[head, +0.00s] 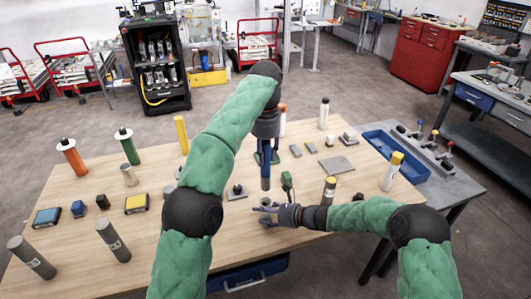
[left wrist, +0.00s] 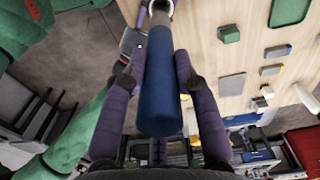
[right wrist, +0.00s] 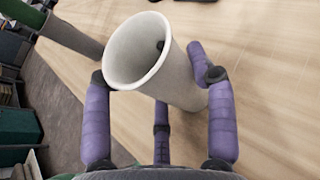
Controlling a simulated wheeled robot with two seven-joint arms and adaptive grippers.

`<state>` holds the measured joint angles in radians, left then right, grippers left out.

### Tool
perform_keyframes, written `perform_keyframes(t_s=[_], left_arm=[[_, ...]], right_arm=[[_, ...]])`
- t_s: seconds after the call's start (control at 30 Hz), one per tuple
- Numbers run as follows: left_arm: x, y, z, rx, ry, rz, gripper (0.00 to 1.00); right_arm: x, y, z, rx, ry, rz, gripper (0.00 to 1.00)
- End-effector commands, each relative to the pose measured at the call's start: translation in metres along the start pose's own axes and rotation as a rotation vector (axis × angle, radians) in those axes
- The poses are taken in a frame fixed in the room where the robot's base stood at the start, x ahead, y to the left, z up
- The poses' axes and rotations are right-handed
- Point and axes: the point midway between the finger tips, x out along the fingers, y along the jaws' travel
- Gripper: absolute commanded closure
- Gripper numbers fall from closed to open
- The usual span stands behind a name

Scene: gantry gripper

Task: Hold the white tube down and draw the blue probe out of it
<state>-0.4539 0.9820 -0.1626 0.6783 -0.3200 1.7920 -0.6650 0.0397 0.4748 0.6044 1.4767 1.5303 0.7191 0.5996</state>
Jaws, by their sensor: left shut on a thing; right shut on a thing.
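The blue probe (head: 265,172) hangs upright below my left gripper (head: 266,153), which is shut on it. In the left wrist view the probe (left wrist: 160,95) lies between the purple fingers, with a pale grey round part at its far end. The white tube (head: 265,202) stands on the table under the probe. My right gripper (head: 266,213) is shut around the tube from the side. In the right wrist view the tube (right wrist: 180,75) sits between the purple fingers; its mouth is open and shows no blue probe inside. The probe's lower end appears just above the tube's rim.
The wooden table (head: 170,240) holds several other cylinders, including a yellow-capped white bottle (head: 392,172) at right and a dark yellow-topped one (head: 329,190) near my right forearm. Small blocks and a grey plate (head: 337,165) lie behind. A blue tray (head: 400,165) is at the right edge.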

Motion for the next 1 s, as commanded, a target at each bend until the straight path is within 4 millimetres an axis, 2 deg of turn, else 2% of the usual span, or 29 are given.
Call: perform_keyframes(t_s=[0.07,0.1,0.17,0.5,0.63,0.77,1.0], left_arm=[[-0.001,0.000,0.000,0.000,0.001,-0.001,1.00],[-0.001,0.000,0.000,0.000,0.001,-0.001,1.00],[-0.001,0.000,0.000,-0.001,0.001,-0.001,1.00],[-0.001,0.000,0.000,-0.001,0.001,-0.001,1.00],[-0.001,0.000,0.000,-0.001,0.001,-0.001,1.00],[-0.001,0.000,0.000,-0.001,0.001,-0.001,1.00],[-0.001,0.000,0.000,-0.001,0.001,-0.001,1.00]], right_arm=[[0.000,0.000,0.000,0.000,0.000,0.000,0.76],[0.000,0.000,0.000,0.000,0.000,0.000,0.32],[0.000,0.000,0.000,0.000,0.000,0.000,0.16],[-0.001,0.000,0.000,0.000,0.000,0.000,0.16],[-0.008,-0.001,0.001,0.000,-0.001,-0.002,0.16],[-0.027,-0.002,0.001,0.000,-0.001,-0.004,0.16],[-0.075,-0.001,0.000,0.000,0.000,-0.004,0.16]])
